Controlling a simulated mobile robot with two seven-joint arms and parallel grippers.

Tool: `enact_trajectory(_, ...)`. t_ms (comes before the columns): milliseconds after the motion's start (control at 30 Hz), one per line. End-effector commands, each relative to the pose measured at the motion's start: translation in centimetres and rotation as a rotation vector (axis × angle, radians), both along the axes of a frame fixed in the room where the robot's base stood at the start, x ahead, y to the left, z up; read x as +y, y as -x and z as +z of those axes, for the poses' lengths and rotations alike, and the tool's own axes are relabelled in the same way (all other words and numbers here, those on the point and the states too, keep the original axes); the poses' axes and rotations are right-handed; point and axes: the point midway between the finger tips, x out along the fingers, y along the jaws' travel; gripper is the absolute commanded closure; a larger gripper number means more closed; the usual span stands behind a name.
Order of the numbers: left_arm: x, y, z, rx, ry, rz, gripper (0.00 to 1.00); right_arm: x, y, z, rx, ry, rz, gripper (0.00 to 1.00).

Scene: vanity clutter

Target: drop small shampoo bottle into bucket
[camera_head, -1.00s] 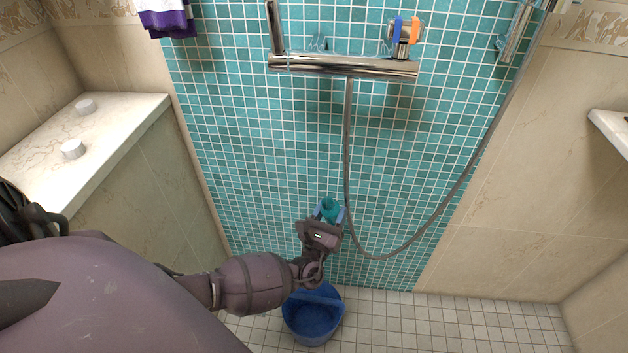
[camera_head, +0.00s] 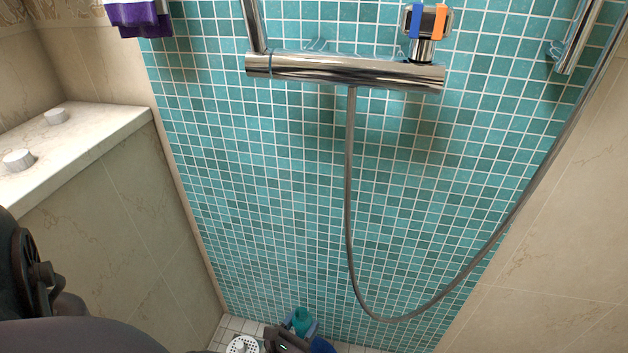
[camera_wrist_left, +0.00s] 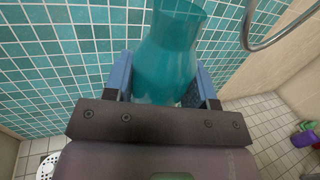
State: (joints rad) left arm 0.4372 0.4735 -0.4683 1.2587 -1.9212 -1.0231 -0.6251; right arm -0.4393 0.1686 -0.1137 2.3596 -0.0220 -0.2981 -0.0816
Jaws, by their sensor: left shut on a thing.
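The small shampoo bottle is teal (camera_head: 301,319) and shows at the bottom of the head view. In the left wrist view the bottle (camera_wrist_left: 167,55) stands large between the two blue fingers. My left gripper (camera_head: 299,330) is shut on it; its fingers also show in the left wrist view (camera_wrist_left: 160,85). The blue bucket (camera_head: 322,345) is just right of and below the gripper in the head view, mostly cut off by the frame's bottom edge. I cannot tell the height of the bottle over the bucket. My right gripper is not in view.
A white round perforated object (camera_head: 242,345) is on the floor left of the gripper. A shower hose (camera_head: 350,200) hangs from the metal mixer bar (camera_head: 345,70) and loops close to the right. A purple and a green item (camera_wrist_left: 304,137) lie on the floor at right.

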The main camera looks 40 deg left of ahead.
Motion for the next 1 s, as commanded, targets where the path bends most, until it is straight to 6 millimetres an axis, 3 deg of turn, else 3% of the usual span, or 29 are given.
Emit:
enact_trajectory(33, 0.0, 1.3, -2.1, 0.031, 0.000, 0.000, 0.79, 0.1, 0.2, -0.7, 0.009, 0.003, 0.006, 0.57)
enact_trajectory(100, 0.0, 1.9, -3.0, 0.046, 0.000, 0.000, 0.79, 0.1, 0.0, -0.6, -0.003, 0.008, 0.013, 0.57)
enact_trajectory(367, 0.0, 2.5, -4.5, 0.060, 0.000, 0.000, 0.79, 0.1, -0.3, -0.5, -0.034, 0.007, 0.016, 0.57)
enact_trajectory(800, 0.0, 2.7, -9.0, 0.064, 0.000, 0.001, 0.79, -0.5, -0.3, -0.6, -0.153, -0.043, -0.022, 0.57)
enact_trajectory(1000, 0.0, 2.4, -9.6, 0.058, -0.001, 0.000, 0.79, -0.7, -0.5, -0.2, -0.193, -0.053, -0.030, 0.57)
